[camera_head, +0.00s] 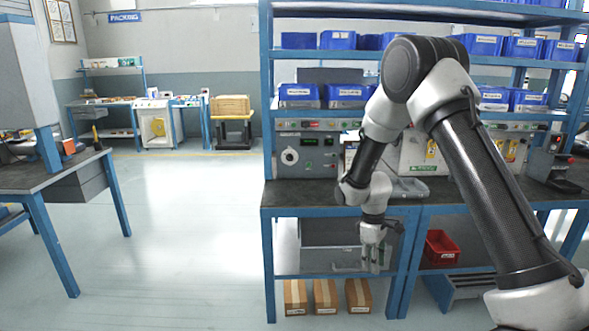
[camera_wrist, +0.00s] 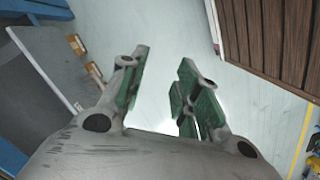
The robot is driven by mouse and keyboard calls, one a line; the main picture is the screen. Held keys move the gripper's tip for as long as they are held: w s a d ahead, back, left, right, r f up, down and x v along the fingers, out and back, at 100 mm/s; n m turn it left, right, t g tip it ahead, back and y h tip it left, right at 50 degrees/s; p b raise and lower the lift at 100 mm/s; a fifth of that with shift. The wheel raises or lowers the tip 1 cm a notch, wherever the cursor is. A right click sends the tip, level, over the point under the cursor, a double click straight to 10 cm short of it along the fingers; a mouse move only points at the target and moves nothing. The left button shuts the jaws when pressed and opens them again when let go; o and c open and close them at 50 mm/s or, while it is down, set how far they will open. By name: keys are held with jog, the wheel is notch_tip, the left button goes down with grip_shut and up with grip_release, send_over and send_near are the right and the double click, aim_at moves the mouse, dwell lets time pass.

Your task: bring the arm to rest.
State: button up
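My gripper (camera_head: 374,262) hangs at the end of my arm in front of the blue-framed bench (camera_head: 330,205), pointing down below the level of the bench top. In the wrist view my gripper (camera_wrist: 158,100) has its two green-padded fingers apart, with nothing between them but pale floor. My arm arches up from the lower right and bends down in the middle of the head view. It hides part of the bench and its shelves.
Blue bins (camera_head: 299,95) fill the bench shelves. A red bin (camera_head: 441,248) and several cardboard boxes (camera_head: 325,296) sit low under the bench. Another workbench (camera_head: 60,178) stands at the left. The floor (camera_head: 190,215) between is clear.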

jog(key=s+d+r+m+t, duration=0.2)
jog(key=s+d+r+m, duration=0.3)
jog(key=s+r, duration=0.9)
jog(key=s+d+r+m+t+y, duration=0.1)
jog(key=s+d+r+m+t, duration=0.2)
jog(key=s+r, duration=1.2)
jog(key=d+r+m, duration=0.2)
jog(key=d+r, duration=0.1)
jog(key=shift+s+r+t, duration=0.15)
jog(key=shift+r+t, duration=0.15)
jog(key=shift+r, duration=0.1)
